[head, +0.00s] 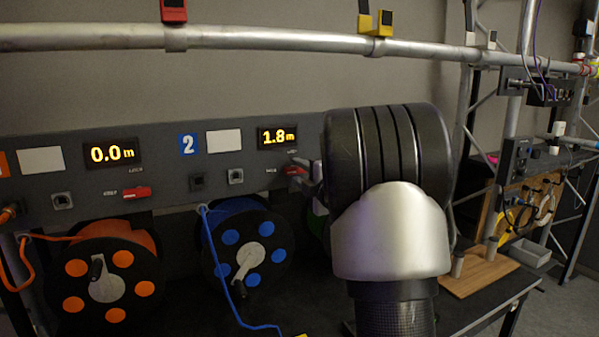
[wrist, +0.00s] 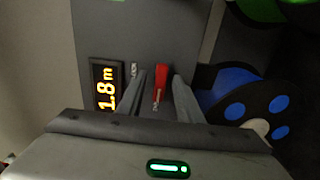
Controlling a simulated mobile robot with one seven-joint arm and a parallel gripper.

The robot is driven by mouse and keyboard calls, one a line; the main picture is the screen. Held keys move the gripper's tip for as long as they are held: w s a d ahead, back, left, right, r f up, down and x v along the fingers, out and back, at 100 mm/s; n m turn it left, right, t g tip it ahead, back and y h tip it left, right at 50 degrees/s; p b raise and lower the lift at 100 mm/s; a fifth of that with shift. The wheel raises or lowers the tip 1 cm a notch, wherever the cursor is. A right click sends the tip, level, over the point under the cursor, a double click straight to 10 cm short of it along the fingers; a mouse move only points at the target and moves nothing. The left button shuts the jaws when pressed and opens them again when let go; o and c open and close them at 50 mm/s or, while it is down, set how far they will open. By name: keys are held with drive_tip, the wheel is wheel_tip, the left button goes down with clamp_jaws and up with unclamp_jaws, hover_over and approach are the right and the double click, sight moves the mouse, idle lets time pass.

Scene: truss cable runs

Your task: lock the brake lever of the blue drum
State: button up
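The blue drum (head: 246,252) sits below the grey panel, with blue cable on it; its blue-spotted side shows at the right of the wrist view (wrist: 238,92). Its red brake lever (wrist: 161,80) is on the panel beside the display reading 1.8 m (wrist: 107,88). The lever also shows in the head view (head: 293,171), partly hidden by my gripper. My gripper (wrist: 159,76) is open, its two fingers on either side of the lever, with gaps visible. I cannot tell whether the fingers touch the panel.
An orange drum (head: 105,277) with its own red lever (head: 137,193) and a 0.0 m display (head: 111,154) is at the left. A green drum (wrist: 262,10) is on the other side. A horizontal truss tube (head: 250,39) runs above the panel.

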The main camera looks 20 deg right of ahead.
drive_tip(key=shift+c, duration=0.5)
clamp_jaws()
drive_tip(key=shift+m, duration=0.3)
drive_tip(key=m+b, duration=0.1)
drive_tip(key=m, duration=0.4)
drive_tip(key=m+p, duration=0.1)
drive_tip(key=m, duration=0.5)
drive_tip(key=shift+r+m+p, duration=0.1)
drive_tip(key=shift+m+p, duration=0.2)
drive_tip(key=shift+m, duration=0.1)
drive_tip(key=m+p, duration=0.2)
drive_tip(key=m, duration=0.3)
drive_tip(key=shift+m, duration=0.4)
